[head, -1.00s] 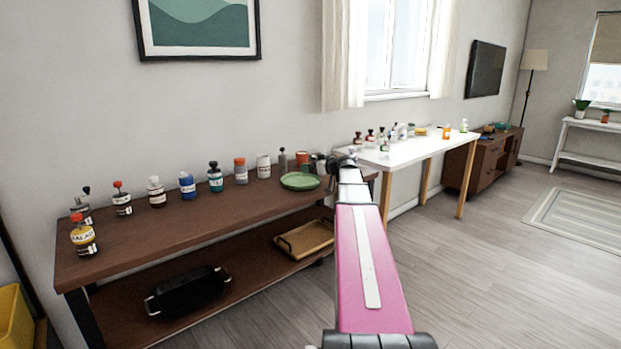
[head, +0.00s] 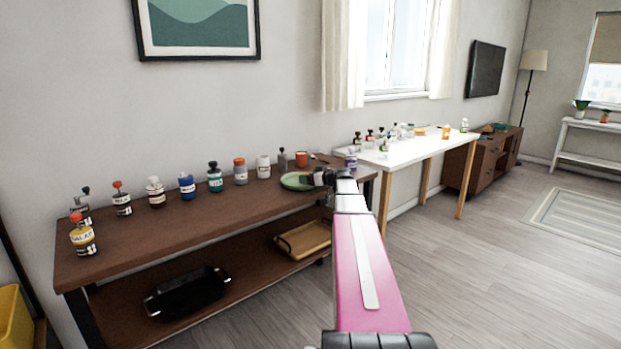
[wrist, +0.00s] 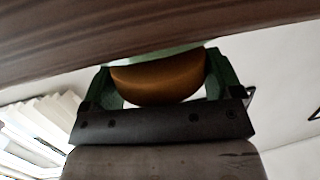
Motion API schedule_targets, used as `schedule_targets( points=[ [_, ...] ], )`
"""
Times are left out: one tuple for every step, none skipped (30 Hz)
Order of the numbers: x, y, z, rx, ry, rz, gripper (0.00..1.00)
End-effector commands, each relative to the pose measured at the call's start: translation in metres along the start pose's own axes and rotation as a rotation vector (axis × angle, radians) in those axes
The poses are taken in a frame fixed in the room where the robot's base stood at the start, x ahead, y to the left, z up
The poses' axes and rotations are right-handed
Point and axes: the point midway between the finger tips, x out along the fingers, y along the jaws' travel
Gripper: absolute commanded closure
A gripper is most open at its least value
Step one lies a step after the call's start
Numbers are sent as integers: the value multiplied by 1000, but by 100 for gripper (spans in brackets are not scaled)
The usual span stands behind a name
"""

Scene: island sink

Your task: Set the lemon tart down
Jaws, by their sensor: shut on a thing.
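The lemon tart (wrist: 160,78), a golden-brown rounded piece, shows in the wrist view between the two green fingers of my gripper (wrist: 163,82). My gripper is shut on it. In the head view, my gripper (head: 318,178) is at the right part of a green plate (head: 292,181) on the brown wooden table (head: 190,221). The tart is hidden there by the gripper. A pale green edge (wrist: 170,52), perhaps the plate, shows just beyond the tart in the wrist view. I cannot tell whether the tart touches the plate.
Several bottles (head: 187,187) stand in a row along the back of the table. An orange-red cup (head: 302,159) and a dark-topped bottle (head: 283,160) stand behind the plate. A white table (head: 420,147) with more items stands to the right.

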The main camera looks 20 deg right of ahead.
Motion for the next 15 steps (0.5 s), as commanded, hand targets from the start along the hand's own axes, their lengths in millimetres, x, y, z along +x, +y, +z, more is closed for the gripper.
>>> schedule_targets(
  points=[
    [0,0,2,1,0,0,40],
    [0,0,2,1,0,0,40],
    [1,0,4,1,0,0,40],
    [1,0,4,1,0,0,40],
    [1,0,5,1,0,0,40],
    [1,0,6,1,0,0,40],
    [1,0,7,1,0,0,40],
    [1,0,6,0,0,0,5],
    [1,0,6,0,0,0,0],
    [1,0,6,0,0,0,0],
    [1,0,6,0,0,0,0],
    [1,0,6,0,0,0,0],
    [1,0,6,0,0,0,0],
    [1,0,6,0,0,0,0],
    [1,0,6,0,0,0,0]
  ],
)
